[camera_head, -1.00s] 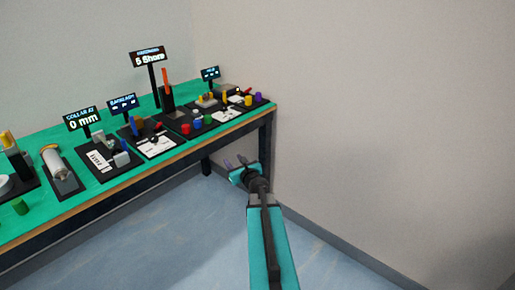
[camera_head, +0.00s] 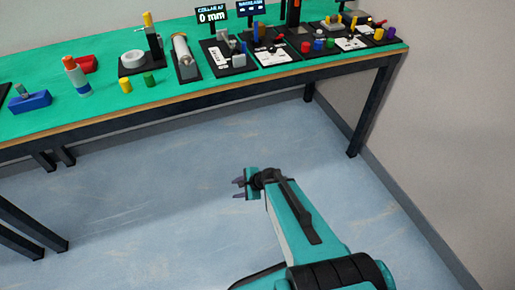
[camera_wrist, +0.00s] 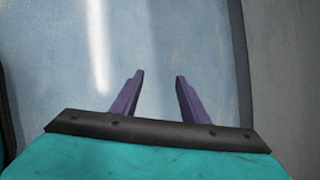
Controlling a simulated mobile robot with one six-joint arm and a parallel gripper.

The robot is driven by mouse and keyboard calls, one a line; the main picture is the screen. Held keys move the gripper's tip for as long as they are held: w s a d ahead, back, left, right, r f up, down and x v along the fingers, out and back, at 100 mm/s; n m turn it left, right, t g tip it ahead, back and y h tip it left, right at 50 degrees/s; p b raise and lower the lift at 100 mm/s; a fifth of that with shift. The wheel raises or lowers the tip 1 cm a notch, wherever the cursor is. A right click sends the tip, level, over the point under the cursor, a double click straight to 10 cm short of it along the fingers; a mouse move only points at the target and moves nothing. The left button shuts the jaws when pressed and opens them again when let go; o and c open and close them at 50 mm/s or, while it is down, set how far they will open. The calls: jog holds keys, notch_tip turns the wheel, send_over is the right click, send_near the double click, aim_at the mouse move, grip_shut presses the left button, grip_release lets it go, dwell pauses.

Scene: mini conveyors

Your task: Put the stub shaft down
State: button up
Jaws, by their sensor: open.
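My gripper (camera_head: 238,188) is open over the floor in front of the bench. Its two purple fingers show apart and empty in the wrist view (camera_wrist: 159,80), with only floor beyond them. I cannot tell for sure which part is the stub shaft. A silver cylinder (camera_head: 183,58) lies on a black plate on the bench. My gripper is well away from both.
The green bench top (camera_head: 110,107) carries several black fixtures, small coloured cylinders, a blue block (camera_head: 30,102) and signs, one reading 0 mm (camera_head: 212,15). A bench leg (camera_head: 372,110) stands near the right wall. The floor (camera_head: 130,210) is clear around my gripper.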

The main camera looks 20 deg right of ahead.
jog(key=s+a+f+n+g+h, duration=0.1)
jog(key=s+a+f+n+g, duration=0.3)
jog(key=s, duration=0.4)
jog(key=s+a+f+n+g, duration=0.1)
jog(key=s+f+n+g, duration=0.1)
jog(key=s+f+n, duration=0.45)
jog(key=s+d+n+g+h, duration=0.2)
jog(key=s+d+n, duration=0.1)
jog(key=s+n, duration=0.2)
jog(key=s+d+r+n+g+h, duration=0.1)
jog(key=s+d+n+g+h, duration=0.1)
jog(key=s, duration=0.8)
jog(key=d+n, duration=0.1)
jog(key=n, duration=0.1)
jog(key=shift+r+n+g, duration=0.3)
jog(key=shift+n+g, duration=0.05)
jog(key=shift+g, duration=0.05)
jog(key=shift+c, duration=0.5)
jog(key=shift+c, duration=0.7)
